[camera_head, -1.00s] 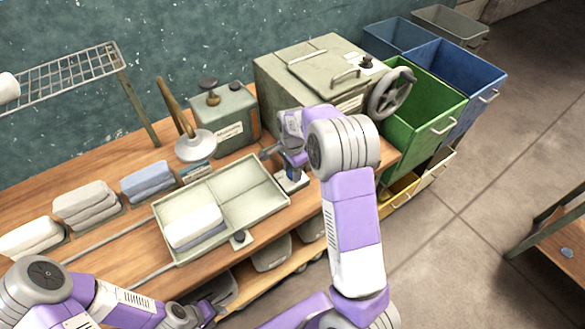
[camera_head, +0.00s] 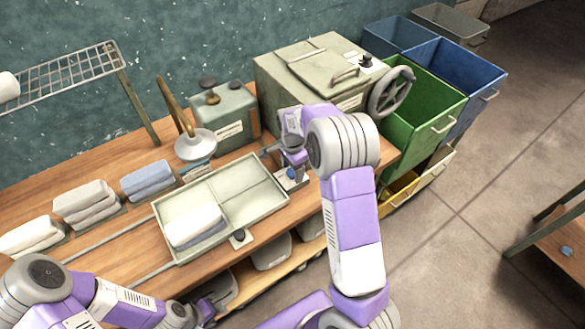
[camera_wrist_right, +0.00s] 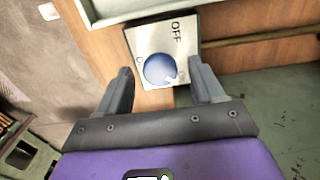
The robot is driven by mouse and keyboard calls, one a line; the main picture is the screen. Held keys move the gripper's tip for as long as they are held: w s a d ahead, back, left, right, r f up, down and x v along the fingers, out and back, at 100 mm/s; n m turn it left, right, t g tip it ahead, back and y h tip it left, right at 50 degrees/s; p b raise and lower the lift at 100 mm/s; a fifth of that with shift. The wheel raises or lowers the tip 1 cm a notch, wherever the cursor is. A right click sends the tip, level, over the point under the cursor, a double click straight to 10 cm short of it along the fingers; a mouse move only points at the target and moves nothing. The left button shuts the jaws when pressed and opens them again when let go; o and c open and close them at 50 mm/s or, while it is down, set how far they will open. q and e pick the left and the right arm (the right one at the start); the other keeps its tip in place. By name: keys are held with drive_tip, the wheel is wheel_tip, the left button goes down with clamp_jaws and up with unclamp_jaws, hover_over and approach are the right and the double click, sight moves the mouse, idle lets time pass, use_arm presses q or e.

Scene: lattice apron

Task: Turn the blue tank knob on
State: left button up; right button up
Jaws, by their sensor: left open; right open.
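The blue knob (camera_head: 291,173) sits on a pale metal plate (camera_head: 283,184) at the right front of the bench. In the right wrist view the knob (camera_wrist_right: 158,69) is round, with a white mark at its lower right. The plate (camera_wrist_right: 190,45) there reads OFF near its top. My right gripper (camera_wrist_right: 160,78) is open, its fingers on either side of the knob in that view; I cannot tell whether they touch it. In the head view my right arm partly hides this gripper. My left gripper (camera_head: 205,308) is low at the bench's front edge, partly hidden.
A divided tray (camera_head: 240,212) with folded cloth lies left of the knob. A green-grey tank (camera_head: 228,118) and a large box with a handwheel (camera_head: 391,92) stand behind. Bins, including a green bin (camera_head: 415,115), are at right. Open floor (camera_head: 470,240) lies at the front right.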

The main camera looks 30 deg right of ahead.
sight(293, 172)
use_arm(q)
drive_tip(key=shift+r+p, duration=0.6)
drive_tip(key=shift+r, duration=0.05)
use_arm(e)
wheel_tip(293, 172, up, 7)
drive_tip(key=shift+r, duration=0.2)
